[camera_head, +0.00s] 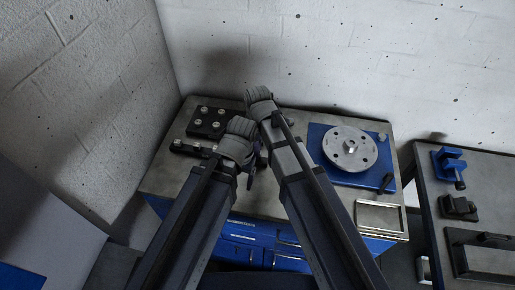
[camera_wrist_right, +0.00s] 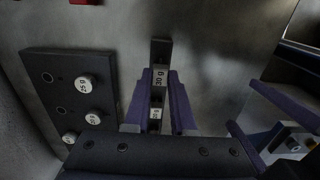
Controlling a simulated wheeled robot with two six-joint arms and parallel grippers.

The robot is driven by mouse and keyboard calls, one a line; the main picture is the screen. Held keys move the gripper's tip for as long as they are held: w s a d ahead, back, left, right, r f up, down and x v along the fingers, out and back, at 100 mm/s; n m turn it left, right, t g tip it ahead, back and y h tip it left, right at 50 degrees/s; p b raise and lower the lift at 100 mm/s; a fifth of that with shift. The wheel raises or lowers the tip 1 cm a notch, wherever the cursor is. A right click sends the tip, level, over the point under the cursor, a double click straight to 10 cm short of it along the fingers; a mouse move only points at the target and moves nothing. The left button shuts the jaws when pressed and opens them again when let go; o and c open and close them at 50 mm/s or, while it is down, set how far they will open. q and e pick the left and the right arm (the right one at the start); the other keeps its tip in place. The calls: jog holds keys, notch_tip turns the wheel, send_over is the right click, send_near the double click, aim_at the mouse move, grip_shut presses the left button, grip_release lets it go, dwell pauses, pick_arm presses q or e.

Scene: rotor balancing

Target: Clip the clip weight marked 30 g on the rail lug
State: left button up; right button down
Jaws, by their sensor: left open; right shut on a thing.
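The clip weight marked 30 g (camera_wrist_right: 159,77) shows in the right wrist view between the purple fingers of my right gripper (camera_wrist_right: 158,100), which is shut on it. A dark bar (camera_wrist_right: 161,50) extends beyond the weight, and a second pale label shows nearer the palm. Whether the weight touches the bar I cannot tell. In the head view the right fingers are hidden behind the arms. I cannot make out the rail lug with certainty.
A black block (camera_head: 208,122) with several round weights and a dark strip (camera_head: 188,148) lie at the left of the bench. A grey rotor disc (camera_head: 349,148) sits on a blue plate (camera_head: 379,178) at the right. An empty tray (camera_head: 381,233) lies in front of it.

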pick_arm(q)
jog(key=shift+f+b, duration=0.7)
jog(key=shift+f, duration=0.05)
pick_arm(e)
jog(key=shift+f, duration=0.75)
jog(key=c, duration=0.7)
grip_release()
jog(key=shift+c, duration=0.6)
notch_tip(320, 180, up, 6)
jog(key=p, duration=0.6)
jog(key=shift+r, duration=0.1)
pick_arm(q)
notch_tip(320, 180, up, 6)
